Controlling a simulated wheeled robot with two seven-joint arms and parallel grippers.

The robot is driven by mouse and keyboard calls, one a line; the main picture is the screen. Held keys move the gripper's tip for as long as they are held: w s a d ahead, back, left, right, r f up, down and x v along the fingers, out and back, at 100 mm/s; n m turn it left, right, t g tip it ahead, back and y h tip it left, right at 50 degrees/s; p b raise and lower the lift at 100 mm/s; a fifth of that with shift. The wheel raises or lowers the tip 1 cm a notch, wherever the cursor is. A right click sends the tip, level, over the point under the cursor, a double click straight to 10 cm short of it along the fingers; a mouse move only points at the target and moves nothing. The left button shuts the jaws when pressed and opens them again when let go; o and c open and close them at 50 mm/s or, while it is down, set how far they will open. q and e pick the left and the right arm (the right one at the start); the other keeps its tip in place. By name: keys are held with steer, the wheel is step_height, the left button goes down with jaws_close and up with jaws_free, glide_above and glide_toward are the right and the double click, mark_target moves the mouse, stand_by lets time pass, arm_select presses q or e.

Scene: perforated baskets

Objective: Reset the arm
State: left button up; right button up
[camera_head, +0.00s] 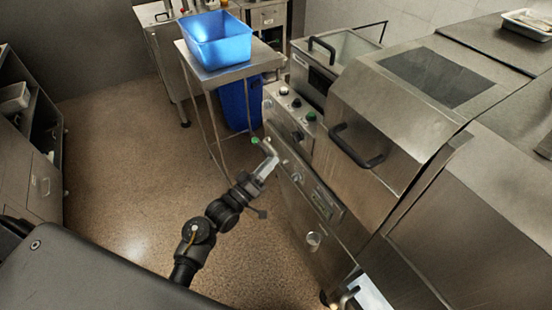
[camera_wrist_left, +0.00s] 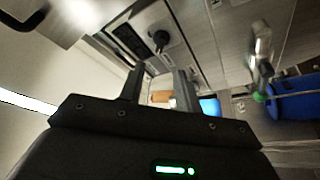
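My left arm comes up from the lower left in the head view. Its gripper (camera_head: 262,172) is beside the front of the steel fryer unit (camera_head: 325,250), over the floor. In the left wrist view the two dark fingers (camera_wrist_left: 158,88) stand apart with a gap between them. I see nothing clearly held; a small orange-brown patch shows in the gap, and I cannot tell what it is. My right gripper is not in view.
A metal tap with a green end (camera_wrist_left: 260,70) is close to the left gripper. A blue basket (camera_head: 218,40) stands on a steel table (camera_head: 232,75), with a blue bin (camera_head: 238,103) below. A black handle (camera_head: 355,148) juts from the unit. Open floor (camera_head: 130,160) lies left.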

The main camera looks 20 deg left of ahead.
arm_select(q)
steer(key=shift+s, duration=0.1)
steer(key=shift+a, duration=0.1)
stand_by(0.4)
steer(key=s+a+f+m+g+y+b, duration=0.1)
steer(key=s+f+m+g+y, duration=0.2)
steer(key=f, duration=1.4)
steer(key=s+a+f+m+g+y+b, duration=0.15)
steer(key=s+f+g, duration=0.4)
steer(key=f, duration=1.15)
steer(key=s+a+f+m+g+y, duration=0.15)
steer(key=s+f+g, duration=0.35)
steer(key=s+f, duration=0.95)
steer(key=s+a+f+g+b, duration=0.1)
steer(key=s+f, duration=0.2)
steer(key=s, duration=0.4)
steer(key=s+a+f+m+g+y+b, duration=0.1)
steer(key=s+f+g, duration=0.1)
steer(key=s, duration=0.6)
steer(key=s+a+f+g+y+b, duration=0.1)
steer(key=s+f, duration=0.3)
steer(key=s, duration=0.4)
steer(key=shift+a+g, duration=0.4)
steer(key=shift+g, duration=0.15)
